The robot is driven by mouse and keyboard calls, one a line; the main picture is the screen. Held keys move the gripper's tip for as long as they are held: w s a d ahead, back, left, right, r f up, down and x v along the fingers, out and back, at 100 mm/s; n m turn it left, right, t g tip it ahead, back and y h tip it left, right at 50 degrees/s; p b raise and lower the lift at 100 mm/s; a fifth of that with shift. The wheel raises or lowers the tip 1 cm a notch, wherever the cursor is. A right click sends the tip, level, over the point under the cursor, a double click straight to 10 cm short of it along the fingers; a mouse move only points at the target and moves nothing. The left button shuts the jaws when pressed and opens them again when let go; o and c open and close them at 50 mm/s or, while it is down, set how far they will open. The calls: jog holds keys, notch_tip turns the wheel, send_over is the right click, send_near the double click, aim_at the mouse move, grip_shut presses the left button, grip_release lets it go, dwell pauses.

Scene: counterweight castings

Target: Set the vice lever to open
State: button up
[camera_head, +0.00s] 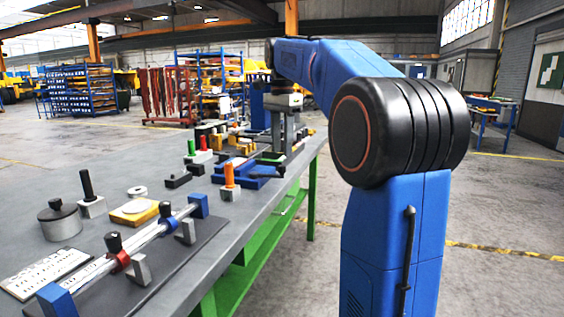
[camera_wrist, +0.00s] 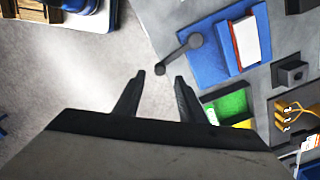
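The blue vice (camera_wrist: 216,58) lies at the upper right of the wrist view, with a red and white part (camera_wrist: 246,40) between its raised sides. Its dark grey lever (camera_wrist: 178,54) has a round knob at each end and sticks out past the bench edge. My gripper (camera_wrist: 160,86) is open and empty, its two black fingers apart. The lever's outer knob is just ahead of the fingertips in the picture; I see no contact. In the head view the vice (camera_head: 246,172) sits near the bench's right edge, below my wrist; the fingertips are hard to make out there.
A green-lined tray (camera_wrist: 232,105) lies beside the vice. A dark block (camera_wrist: 290,74) is near it. On the bench (camera_head: 150,180) stand an orange-handled block (camera_head: 229,180), a black-handled block (camera_head: 90,195) and a rail with clamps (camera_head: 125,258).

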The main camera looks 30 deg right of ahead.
aim_at(282, 166)
jog(key=shift+f, duration=2.65)
grip_shut()
